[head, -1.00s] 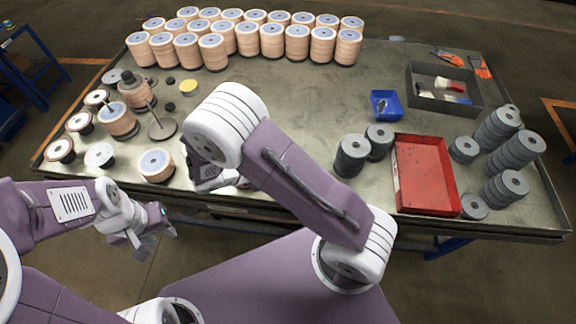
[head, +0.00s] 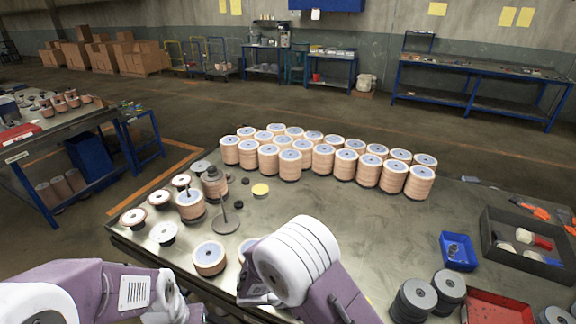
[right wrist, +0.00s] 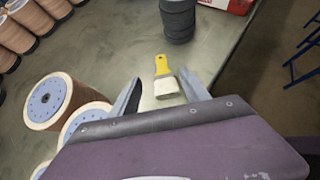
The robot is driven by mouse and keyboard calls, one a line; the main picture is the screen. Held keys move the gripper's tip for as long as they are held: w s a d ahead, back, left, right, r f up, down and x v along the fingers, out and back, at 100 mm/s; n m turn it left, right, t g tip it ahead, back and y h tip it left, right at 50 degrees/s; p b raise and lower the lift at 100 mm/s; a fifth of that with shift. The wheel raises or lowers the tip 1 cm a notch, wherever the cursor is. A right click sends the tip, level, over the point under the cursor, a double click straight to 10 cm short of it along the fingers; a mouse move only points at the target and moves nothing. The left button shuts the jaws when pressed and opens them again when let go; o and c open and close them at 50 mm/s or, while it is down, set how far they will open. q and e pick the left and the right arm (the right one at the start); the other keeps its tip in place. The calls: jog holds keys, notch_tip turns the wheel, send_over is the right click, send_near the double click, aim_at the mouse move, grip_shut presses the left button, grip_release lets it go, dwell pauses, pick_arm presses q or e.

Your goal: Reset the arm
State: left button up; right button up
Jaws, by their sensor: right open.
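My right arm (head: 300,262) reaches over the front edge of the workbench in the head view, its wrist low and partly hidden behind the forearm. In the right wrist view my right gripper (right wrist: 160,92) has its two fingers apart with nothing held between them. A brush with a yellow handle (right wrist: 162,66) lies on the table beyond the fingertips. My left arm (head: 100,290) is at the lower left of the head view; its gripper is outside the frame.
Smaller stacks and a spindle plate (head: 226,222) are at left. A blue bin (head: 458,250), dark tray (head: 500,262), red tray (head: 497,306) and grey disc stacks (head: 414,298) are at right.

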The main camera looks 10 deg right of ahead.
jog(key=s+d+r+m+g+y+b, duration=0.1)
jog(key=s+d+r+m+g+y, duration=0.15)
jog(key=d+r+m, duration=0.5)
jog(key=s+a+f+m+t+y, duration=0.1)
jog(key=s+a+f+m+y, duration=0.4)
jog(key=m, duration=0.8)
jog(key=s+y, duration=0.1)
jog(key=y, duration=0.2)
jog(key=shift+s+b, duration=0.25)
jog(key=shift+b, duration=0.15)
jog(key=shift+w+a+m, duration=0.1)
jog(key=shift+m, duration=0.15)
